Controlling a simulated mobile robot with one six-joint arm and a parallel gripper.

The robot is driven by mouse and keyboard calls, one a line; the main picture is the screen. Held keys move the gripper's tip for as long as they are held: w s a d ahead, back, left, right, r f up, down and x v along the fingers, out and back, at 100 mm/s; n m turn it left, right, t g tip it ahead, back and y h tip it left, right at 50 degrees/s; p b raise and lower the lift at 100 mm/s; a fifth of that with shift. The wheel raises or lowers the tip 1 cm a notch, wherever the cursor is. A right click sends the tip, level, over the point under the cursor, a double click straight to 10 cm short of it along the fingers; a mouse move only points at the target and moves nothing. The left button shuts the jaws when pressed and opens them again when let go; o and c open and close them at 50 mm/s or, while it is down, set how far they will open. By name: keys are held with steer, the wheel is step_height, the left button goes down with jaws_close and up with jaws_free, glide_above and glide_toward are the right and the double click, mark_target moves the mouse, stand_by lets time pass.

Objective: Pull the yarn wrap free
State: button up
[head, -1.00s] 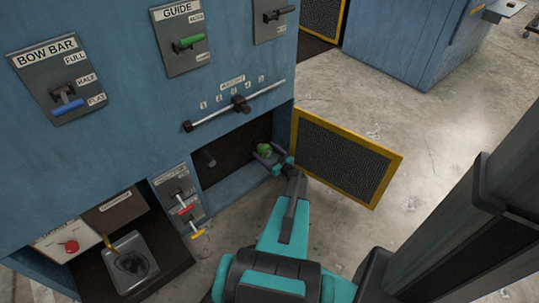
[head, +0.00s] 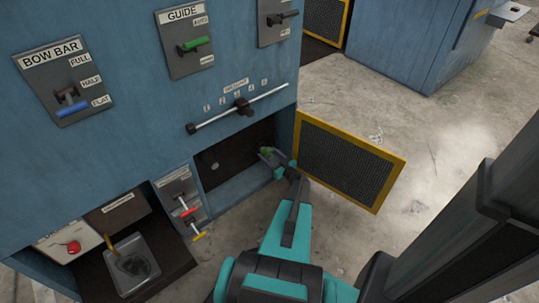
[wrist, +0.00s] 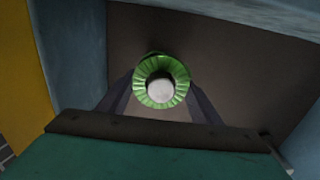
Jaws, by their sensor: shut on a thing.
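The yarn wrap (wrist: 142,80) is a bright green, ridged ring in the wrist view, around a pale round shaft end (wrist: 160,91). My gripper (wrist: 161,98) has a dark finger on each side of it and is shut on it. In the head view, my gripper (head: 271,157) is at the right side of the open low recess, and a small patch of the green wrap (head: 266,151) shows between the fingers. The fingers partly hide the wrap, and I cannot tell how tightly it sits on the shaft.
A yellow-framed mesh door (head: 347,160) stands open just right of my gripper. The blue machine (head: 120,150) surrounds the dark recess (head: 222,158), with a slider rod (head: 215,117) above it. Red and yellow handles (head: 190,220) are at lower left. Open floor lies beyond the door.

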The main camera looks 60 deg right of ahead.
steer(key=shift+p+v, duration=0.3)
steer(key=shift+v, duration=2.8)
steer(key=shift+s+a, duration=0.1)
stand_by(0.5)
steer(key=shift+v, duration=2.3)
